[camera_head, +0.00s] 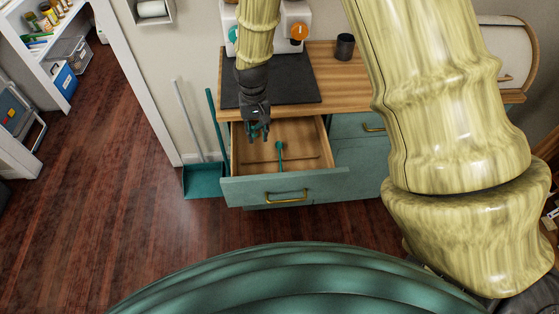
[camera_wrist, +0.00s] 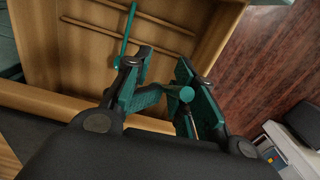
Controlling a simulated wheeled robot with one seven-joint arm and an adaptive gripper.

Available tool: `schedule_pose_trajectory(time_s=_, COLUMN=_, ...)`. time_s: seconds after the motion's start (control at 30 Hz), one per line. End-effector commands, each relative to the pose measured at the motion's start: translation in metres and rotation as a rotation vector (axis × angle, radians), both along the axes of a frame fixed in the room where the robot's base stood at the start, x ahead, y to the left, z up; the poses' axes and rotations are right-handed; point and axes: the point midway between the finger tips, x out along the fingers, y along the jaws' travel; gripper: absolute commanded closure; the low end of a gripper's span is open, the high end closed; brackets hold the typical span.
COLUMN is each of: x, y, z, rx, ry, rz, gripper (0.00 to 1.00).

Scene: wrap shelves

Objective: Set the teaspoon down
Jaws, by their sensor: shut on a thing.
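The teaspoon (camera_wrist: 184,93) appears as a small teal piece between the fingers in the wrist view, largely hidden by them. My gripper (camera_wrist: 165,92) is shut on it, with its fingers a little apart around it. In the head view my gripper (camera_head: 258,133) hangs above the back left part of the open drawer (camera_head: 250,188). I cannot make out the teaspoon clearly there. Another teal utensil (camera_head: 280,152) lies in the drawer; its handle also shows in the wrist view (camera_wrist: 127,38).
The drawer has thin wooden dividers and much bare floor. The wooden counter (camera_head: 345,85) with a dark mat (camera_head: 290,93) and a dark cup (camera_head: 345,46) lies behind it. A teal dustpan (camera_head: 203,181) stands left of the drawer. Wooden floor lies open at left.

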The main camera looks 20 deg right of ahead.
Motion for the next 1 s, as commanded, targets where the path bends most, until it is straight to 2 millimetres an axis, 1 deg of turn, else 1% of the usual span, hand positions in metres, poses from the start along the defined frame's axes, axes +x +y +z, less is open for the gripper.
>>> schedule_pose_trajectory(time_s=0.17, x=0.002, y=0.002, z=-0.009, rx=0.005, ry=0.002, rz=-0.011, gripper=0.94)
schedule_pose_trajectory(time_s=0.4, x=0.002, y=0.002, z=-0.041, rx=0.005, ry=0.002, rz=-0.011, gripper=0.94)
schedule_pose_trajectory(time_s=0.5, x=0.002, y=0.002, z=-0.051, rx=0.005, ry=0.002, rz=-0.010, gripper=0.94)
schedule_pose_trajectory(time_s=0.77, x=0.003, y=0.002, z=-0.062, rx=0.005, ry=-0.001, rz=-0.010, gripper=0.94)
schedule_pose_trajectory(time_s=0.87, x=0.002, y=0.002, z=-0.069, rx=0.004, ry=0.001, rz=-0.010, gripper=0.94)
schedule_pose_trajectory(time_s=1.0, x=0.002, y=0.002, z=-0.084, rx=0.005, ry=0.002, rz=-0.010, gripper=0.94)
